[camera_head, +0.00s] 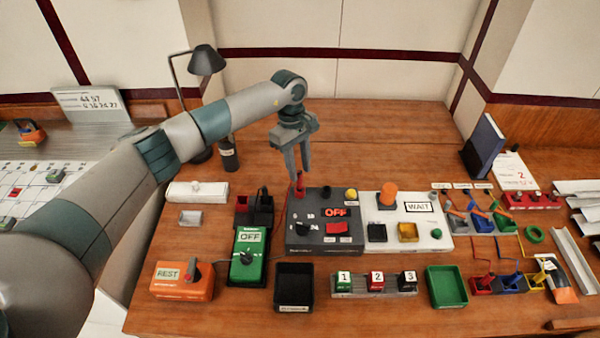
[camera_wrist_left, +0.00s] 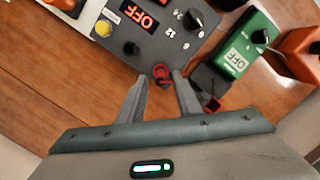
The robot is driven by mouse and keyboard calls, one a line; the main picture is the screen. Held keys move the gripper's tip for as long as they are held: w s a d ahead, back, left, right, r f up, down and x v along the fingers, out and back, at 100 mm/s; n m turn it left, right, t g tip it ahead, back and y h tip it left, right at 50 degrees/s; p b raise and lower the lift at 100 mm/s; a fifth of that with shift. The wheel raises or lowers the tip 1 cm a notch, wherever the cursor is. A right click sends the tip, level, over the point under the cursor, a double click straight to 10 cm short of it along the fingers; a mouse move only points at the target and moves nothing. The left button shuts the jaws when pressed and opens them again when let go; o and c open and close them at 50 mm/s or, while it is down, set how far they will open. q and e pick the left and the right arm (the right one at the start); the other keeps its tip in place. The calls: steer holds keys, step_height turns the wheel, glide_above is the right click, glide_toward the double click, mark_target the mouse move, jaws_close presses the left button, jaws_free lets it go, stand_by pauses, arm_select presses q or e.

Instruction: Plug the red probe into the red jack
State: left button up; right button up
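The red probe (camera_head: 300,182) appears as a narrow red upright piece at the upper left of the dark grey panel (camera_head: 345,245), where the red jack is. I cannot tell probe and jack apart, nor how deep the probe sits. My left gripper (camera_head: 299,171) points down just above it. In the left wrist view the red piece (camera_wrist_left: 161,72) lies between and just beyond the fingertips (camera_wrist_left: 160,78), with a gap on each side. The gripper is open. A black jack (camera_wrist_left: 131,47) is beside it. My right gripper is out of view.
A green meter (camera_head: 248,255) reading OFF stands left of the panel, with a probe holder (camera_head: 254,212) behind it; its red slot seems empty. A white WAIT panel (camera_head: 408,222) adjoins on the right. Trays stand in front. The table behind the panels is clear.

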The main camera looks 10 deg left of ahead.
arm_select(q)
step_height(320, 180, up, 10)
steer(key=a+b, duration=0.1)
steer(key=b, duration=0.3)
steer(key=shift+w+a, duration=0.15)
steer(key=shift+w, duration=0.3)
